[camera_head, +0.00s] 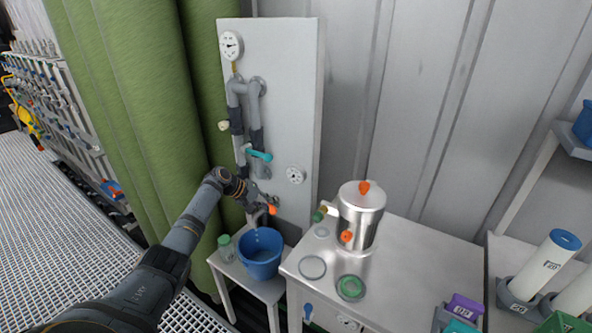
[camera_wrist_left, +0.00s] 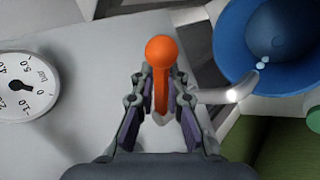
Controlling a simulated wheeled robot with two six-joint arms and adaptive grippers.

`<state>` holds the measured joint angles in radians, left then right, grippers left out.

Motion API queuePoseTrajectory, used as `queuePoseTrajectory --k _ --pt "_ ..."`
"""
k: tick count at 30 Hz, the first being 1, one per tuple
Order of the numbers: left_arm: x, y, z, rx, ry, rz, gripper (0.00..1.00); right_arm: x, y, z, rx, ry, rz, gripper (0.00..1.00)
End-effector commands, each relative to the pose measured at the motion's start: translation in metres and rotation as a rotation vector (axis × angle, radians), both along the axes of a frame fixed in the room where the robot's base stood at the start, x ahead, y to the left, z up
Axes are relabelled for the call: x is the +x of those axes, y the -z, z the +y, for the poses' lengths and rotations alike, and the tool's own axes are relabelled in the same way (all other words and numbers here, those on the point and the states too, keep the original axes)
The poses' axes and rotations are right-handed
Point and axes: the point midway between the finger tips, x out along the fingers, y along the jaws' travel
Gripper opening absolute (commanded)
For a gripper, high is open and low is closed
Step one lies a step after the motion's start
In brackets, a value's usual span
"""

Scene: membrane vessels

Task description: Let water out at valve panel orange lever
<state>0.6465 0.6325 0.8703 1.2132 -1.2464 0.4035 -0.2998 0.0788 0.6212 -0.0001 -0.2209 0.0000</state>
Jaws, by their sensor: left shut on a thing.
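The valve panel (camera_head: 283,120) stands against the wall with grey pipes and a teal lever (camera_head: 259,155). The orange lever (camera_head: 272,210) sits low on the panel, at my left gripper (camera_head: 262,201). In the left wrist view, my left gripper (camera_wrist_left: 161,88) is shut on the orange lever (camera_wrist_left: 161,50), its round knob showing between and beyond the fingers. A bent spout (camera_wrist_left: 232,94) runs from the valve toward the blue bucket (camera_head: 260,264). In the wrist view, pale drops (camera_wrist_left: 262,65) show between the spout's end and the bucket (camera_wrist_left: 240,25).
The bucket stands on a small white stand beside a green-capped bottle (camera_head: 226,248). A metal table (camera_head: 415,262) with a steel vessel (camera_head: 361,214) is close on the right. A green curtain (camera_head: 130,100) hangs on the left. A dial gauge (camera_wrist_left: 25,87) is near the gripper.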

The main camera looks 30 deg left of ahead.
Motion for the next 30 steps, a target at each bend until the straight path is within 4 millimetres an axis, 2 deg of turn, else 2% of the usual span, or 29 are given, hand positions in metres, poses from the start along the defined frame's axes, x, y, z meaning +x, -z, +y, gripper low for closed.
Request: queuePoseTrajectory --k 1,10,14,21,30 --pt "0.001 -0.011 -0.001 0.001 -0.026 0.001 0.0 0.0 -0.02 0.0 0.0 0.0 0.0 0.0" --pt "0.009 -0.012 -0.006 0.0 -0.209 -0.001 0.0 0.0 -0.069 0.0 0.0 0.0 0.0 0.0" --pt "0.012 -0.008 -0.008 -0.001 -0.279 0.0 0.0 0.0 -0.083 0.0 0.0 0.0 0.0 0.0" --pt "0.014 -0.004 -0.008 0.0 -0.314 -0.003 0.0 0.0 -0.086 0.0 0.0 0.0 0.0 0.0" --pt "0.025 -0.011 -0.013 -0.001 -0.532 0.0 0.0 -0.001 -0.138 0.0 0.0 0.0 0.001 0.0"
